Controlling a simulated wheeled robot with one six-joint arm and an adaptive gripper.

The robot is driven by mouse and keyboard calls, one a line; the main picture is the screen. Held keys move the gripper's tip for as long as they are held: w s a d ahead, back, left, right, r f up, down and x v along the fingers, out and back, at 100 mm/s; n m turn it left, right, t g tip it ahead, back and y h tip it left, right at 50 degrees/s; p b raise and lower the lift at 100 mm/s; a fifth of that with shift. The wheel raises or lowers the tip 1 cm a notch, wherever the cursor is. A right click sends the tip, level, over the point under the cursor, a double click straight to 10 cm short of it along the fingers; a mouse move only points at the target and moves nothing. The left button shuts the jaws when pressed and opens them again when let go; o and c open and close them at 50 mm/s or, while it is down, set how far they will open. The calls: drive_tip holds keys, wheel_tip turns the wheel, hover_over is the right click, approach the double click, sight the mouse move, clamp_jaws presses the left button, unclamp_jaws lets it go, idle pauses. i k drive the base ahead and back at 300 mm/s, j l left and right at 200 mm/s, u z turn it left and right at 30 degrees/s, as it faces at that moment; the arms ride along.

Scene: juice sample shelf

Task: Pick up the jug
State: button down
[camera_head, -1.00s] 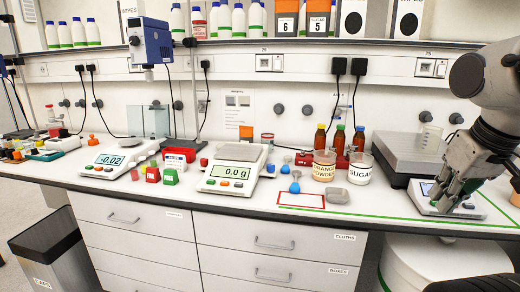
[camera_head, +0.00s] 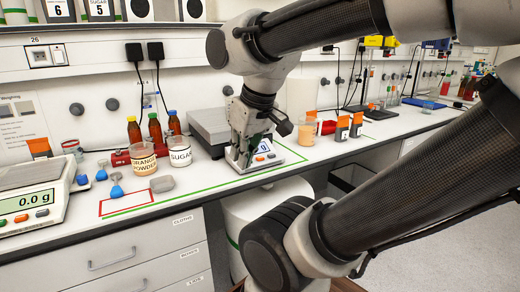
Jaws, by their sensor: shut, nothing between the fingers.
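My gripper (camera_head: 238,160) points down over the small scale with coloured buttons (camera_head: 266,157) on the bench. It is shut and holds nothing. A clear container with orange contents (camera_head: 307,130) stands on the bench right of the gripper, clear of it; I cannot tell whether this is the jug. The grey platform scale (camera_head: 208,128) stands behind and left of the gripper. My arm hides part of it and of the bench behind.
Left of the gripper stand the sugar jar (camera_head: 180,151), the orange powder jar (camera_head: 143,158) and several brown bottles (camera_head: 154,129). Orange-topped containers (camera_head: 342,128) stand on the right. A white bin (camera_head: 262,208) is below the bench. My arm crosses the right side.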

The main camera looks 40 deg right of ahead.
sight(307, 128)
drive_tip(key=z, duration=1.6)
